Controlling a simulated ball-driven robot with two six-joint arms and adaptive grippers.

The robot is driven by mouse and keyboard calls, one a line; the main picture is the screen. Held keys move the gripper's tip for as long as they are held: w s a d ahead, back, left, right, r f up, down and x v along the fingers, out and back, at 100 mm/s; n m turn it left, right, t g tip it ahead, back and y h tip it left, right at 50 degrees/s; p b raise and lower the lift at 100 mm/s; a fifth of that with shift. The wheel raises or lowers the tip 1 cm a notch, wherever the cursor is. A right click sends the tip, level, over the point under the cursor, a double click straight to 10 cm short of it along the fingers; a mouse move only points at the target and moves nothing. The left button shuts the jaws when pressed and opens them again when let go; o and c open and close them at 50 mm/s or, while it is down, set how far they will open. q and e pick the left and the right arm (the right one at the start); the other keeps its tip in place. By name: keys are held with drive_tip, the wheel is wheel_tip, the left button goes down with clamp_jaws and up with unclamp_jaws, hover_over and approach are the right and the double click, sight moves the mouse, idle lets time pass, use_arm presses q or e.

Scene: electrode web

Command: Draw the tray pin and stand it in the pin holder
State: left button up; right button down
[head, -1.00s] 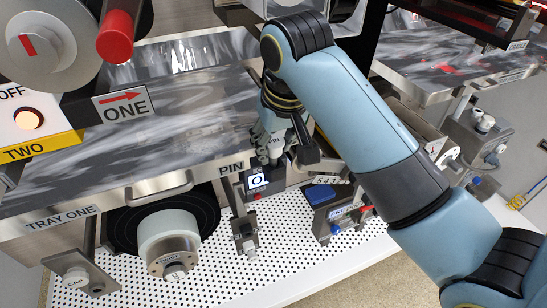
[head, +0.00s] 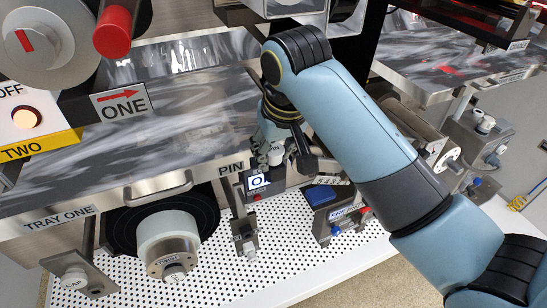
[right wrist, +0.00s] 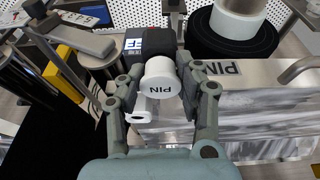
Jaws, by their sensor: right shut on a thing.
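The tray pin has a white round head marked PIN (right wrist: 159,87); it also shows in the head view (head: 276,153), at the front right corner of tray one (head: 120,125). My right gripper (right wrist: 160,80) is shut on the pin, with a finger on either side of its head. In the head view my right gripper (head: 274,145) reaches down over the tray corner. The pin's shank is hidden, so I cannot tell how far it sits in the tray. I cannot surely pick out the pin holder. My left gripper is not in view.
A small device with a lit square (head: 258,181) sits just below the pin. A grey bracket (head: 243,217) stands left of it, and a blue-topped block (head: 321,195) to the right. The white perforated deck (head: 285,240) is clear in front.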

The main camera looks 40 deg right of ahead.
drive_tip(key=shift+f, duration=0.2)
drive_tip(key=c, duration=0.8)
unclamp_jaws()
drive_tip(key=shift+o, duration=0.2)
drive_tip(key=shift+r, duration=0.1)
drive_tip(key=shift+w+p+v, duration=0.1)
drive_tip(key=shift+p+v, duration=0.3)
drive_tip(key=shift+v, duration=0.3)
drive_tip(key=shift+w+p+v, duration=0.15)
drive_tip(key=shift+p+v, duration=0.2)
drive_tip(key=shift+v, duration=0.35)
drive_tip(key=shift+w+d+v, duration=0.1)
drive_tip(key=shift+w+v, duration=0.05)
drive_tip(key=shift+v, duration=0.85)
drive_tip(key=shift+w+d+v, duration=0.1)
drive_tip(key=shift+w+v, duration=0.05)
drive_tip(key=shift+v, duration=0.85)
drive_tip(key=shift+w+v, duration=0.15)
drive_tip(key=shift+v, duration=0.9)
drive_tip(key=shift+r, duration=0.1)
